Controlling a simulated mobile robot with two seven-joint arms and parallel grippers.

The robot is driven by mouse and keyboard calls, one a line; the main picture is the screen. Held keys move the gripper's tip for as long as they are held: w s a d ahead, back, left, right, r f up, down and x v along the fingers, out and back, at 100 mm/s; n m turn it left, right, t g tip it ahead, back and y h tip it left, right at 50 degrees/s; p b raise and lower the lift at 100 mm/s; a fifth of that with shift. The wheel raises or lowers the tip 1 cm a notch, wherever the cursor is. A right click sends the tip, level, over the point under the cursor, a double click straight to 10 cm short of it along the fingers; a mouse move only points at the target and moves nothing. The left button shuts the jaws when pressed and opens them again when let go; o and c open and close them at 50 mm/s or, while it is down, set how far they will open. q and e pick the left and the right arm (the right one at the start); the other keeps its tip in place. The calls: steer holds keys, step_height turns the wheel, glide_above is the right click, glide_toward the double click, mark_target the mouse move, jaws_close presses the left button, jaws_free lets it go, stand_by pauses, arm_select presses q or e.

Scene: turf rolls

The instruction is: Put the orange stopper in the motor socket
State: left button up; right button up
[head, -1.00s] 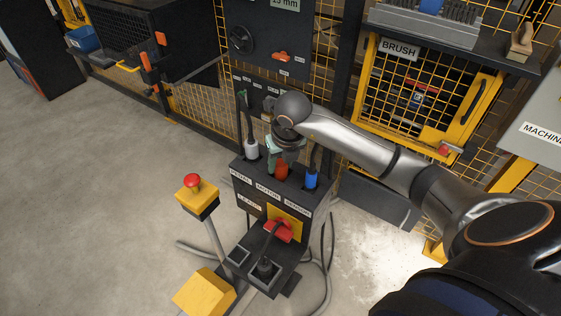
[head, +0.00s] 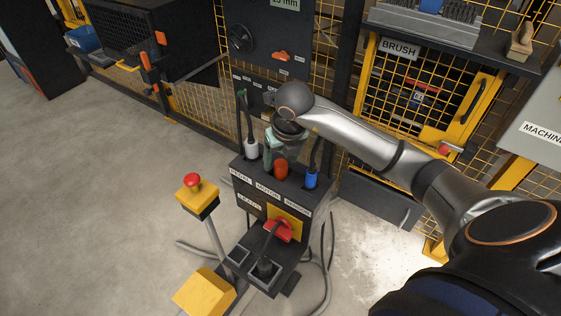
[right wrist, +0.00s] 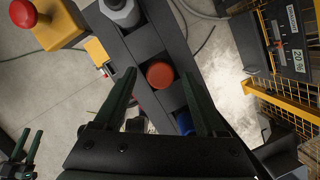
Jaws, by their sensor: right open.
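The orange stopper (head: 281,170) stands in the middle socket of the dark control box (head: 240,171), above the MOTOR label. Its round top shows in the right wrist view (right wrist: 160,75). My right gripper (head: 275,150) is just above and behind it, clear of it in the head view. In the right wrist view its two dark green fingers (right wrist: 160,95) are spread wide on either side of the stopper, with nothing between them. Two small dark green fingers, apparently my left gripper (right wrist: 27,143), stand apart at that view's lower left edge. The motor socket's opening is hidden under the stopper.
A grey plug (head: 252,148) and a blue plug (head: 311,179) flank the stopper closely. A red switch (head: 278,230) is on the box's front. Floor at far left is clear.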

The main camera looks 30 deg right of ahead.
steer(key=v, duration=0.9)
steer(key=s+a+f+n+g+y, duration=0.1)
steer(key=s+a+f+y, duration=0.3)
steer(key=a, duration=0.6)
steer(key=s+a+n+g+y, duration=0.2)
steer(key=s+a+y, duration=0.1)
steer(key=a+y, duration=0.55)
steer(key=a+r+m+t+y, duration=0.5)
steer(key=a+r+m+y, duration=0.1)
steer(key=a+m+y, duration=0.1)
steer(key=w+d+f+m+t+h, duration=0.1)
steer(key=d+f+m+t+h, duration=0.6)
steer(key=m, duration=0.4)
steer(key=w+d+f+m+t+h, duration=0.2)
steer(key=d+f+m+t+h, duration=0.3)
steer(key=f+m, duration=0.45)
steer(key=s+d+f+m+g+h, duration=0.1)
steer(key=s+f+m+g+h, duration=0.3)
steer(key=s+f, duration=0.9)
steer(key=f+m+g, duration=0.1)
steer(key=m+g, duration=0.2)
steer(key=shift+d+f+g+h, duration=0.2)
steer(key=shift+f+g+h, duration=0.05)
steer(key=shift+g+h, duration=0.15)
